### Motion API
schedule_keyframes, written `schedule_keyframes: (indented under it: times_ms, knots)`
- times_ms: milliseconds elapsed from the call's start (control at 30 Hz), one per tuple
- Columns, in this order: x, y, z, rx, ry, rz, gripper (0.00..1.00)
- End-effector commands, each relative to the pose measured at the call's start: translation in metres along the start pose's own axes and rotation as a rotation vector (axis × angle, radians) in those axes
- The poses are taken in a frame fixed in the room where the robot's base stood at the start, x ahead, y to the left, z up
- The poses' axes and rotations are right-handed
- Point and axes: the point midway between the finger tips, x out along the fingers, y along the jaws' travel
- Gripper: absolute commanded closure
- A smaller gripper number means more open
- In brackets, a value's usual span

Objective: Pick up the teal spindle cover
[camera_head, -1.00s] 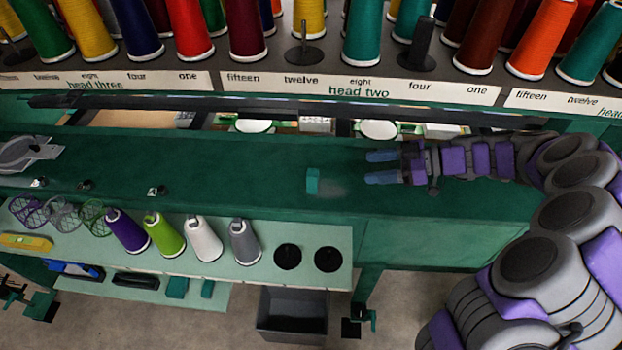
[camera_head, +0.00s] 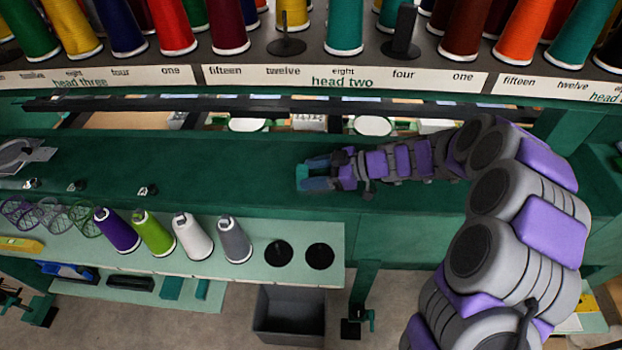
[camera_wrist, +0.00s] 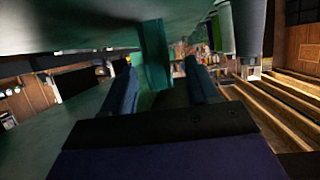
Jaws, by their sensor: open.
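The teal spindle cover (camera_head: 301,176) is a small block standing on the dark green machine bed, right at the tips of my gripper (camera_head: 318,176). In the wrist view the teal cover (camera_wrist: 154,55) stands just ahead of and partly between the two blue fingers of my gripper (camera_wrist: 163,88). The jaws are open, with a finger on either side of it and visible room on the right. I cannot tell whether the left finger touches it. In the head view the fingers hide part of the cover.
A pale shelf (camera_head: 330,275) in front holds cones, including a grey one (camera_head: 234,241), and black discs. Above, a rack carries spools and a label strip (camera_head: 440,80). A grey bin (camera_head: 288,315) stands below.

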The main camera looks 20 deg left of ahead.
Motion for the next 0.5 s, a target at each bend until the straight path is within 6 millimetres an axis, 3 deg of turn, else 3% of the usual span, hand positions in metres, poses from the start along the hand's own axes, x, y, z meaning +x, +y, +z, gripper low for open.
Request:
schedule_keyframes:
  times_ms: [133,367,500]
  knots:
    - [0.018,0.000,-0.001,0.000,-0.007,-0.003,0.40]
    - [0.007,0.000,0.001,0.000,0.005,-0.001,0.40]
    - [0.001,-0.001,0.001,0.000,0.010,0.000,0.54]
